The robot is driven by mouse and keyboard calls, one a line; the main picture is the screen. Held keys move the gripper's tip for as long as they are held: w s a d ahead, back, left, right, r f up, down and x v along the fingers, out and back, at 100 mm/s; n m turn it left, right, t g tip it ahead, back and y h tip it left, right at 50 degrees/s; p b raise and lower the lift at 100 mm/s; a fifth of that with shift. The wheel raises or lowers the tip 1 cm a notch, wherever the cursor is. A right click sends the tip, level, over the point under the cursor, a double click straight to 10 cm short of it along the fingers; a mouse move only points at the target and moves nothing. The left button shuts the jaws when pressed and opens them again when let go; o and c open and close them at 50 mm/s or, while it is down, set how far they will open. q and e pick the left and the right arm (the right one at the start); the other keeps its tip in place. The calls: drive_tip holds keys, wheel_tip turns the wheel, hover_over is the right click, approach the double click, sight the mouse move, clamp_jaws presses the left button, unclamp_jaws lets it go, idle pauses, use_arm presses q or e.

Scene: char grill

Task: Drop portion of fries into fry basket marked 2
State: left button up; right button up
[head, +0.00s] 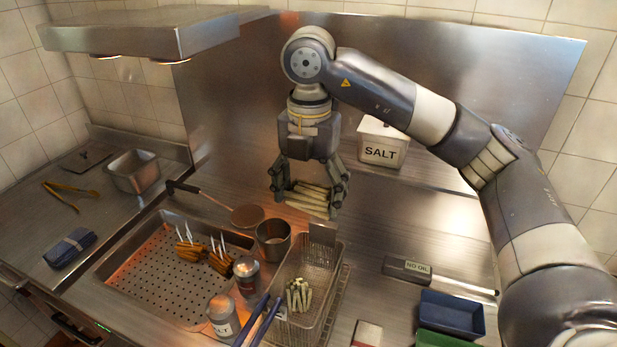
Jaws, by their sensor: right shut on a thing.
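My right gripper (308,192) points down from above, shut on a portion of pale fries (307,203). It holds them in the air above the back end of the wire fry basket area. A wire fry basket (332,262) stands below on the counter, with some pale fries (298,296) lying inside near its front. Blue handles (262,318) reach toward the front left of it. They look like more than one handle, but I cannot tell how the baskets divide. No number 2 is readable. My left gripper is not in view.
A perforated tray (150,290) with browned portions lies left. A metal pot (273,239) and two shakers (247,275) stand between it and the basket. A SALT bin (381,146) is behind. A NO OIL holder (408,268) and a blue tray (452,313) are right.

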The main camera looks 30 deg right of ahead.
sight(309, 192)
drive_tip(key=shift+s+a+f+b, duration=0.25)
drive_tip(key=shift+s+f+b, duration=0.35)
drive_tip(key=shift+f+b, duration=0.2)
drive_tip(key=f+b, duration=0.2)
drive_tip(key=f, duration=0.1)
drive_tip(key=shift+w+d+f+b, duration=0.15)
drive_tip(key=shift+w+f+b, duration=0.15)
drive_tip(key=shift+f+b, duration=0.1)
drive_tip(key=o, duration=1.2)
drive_tip(key=shift+w+d, duration=0.1)
drive_tip(key=shift+w, duration=0.05)
drive_tip(key=shift+c, duration=0.2)
drive_tip(key=shift+r, duration=0.1)
wheel_tip(309, 192, up, 12)
drive_tip(key=shift+f, duration=0.2)
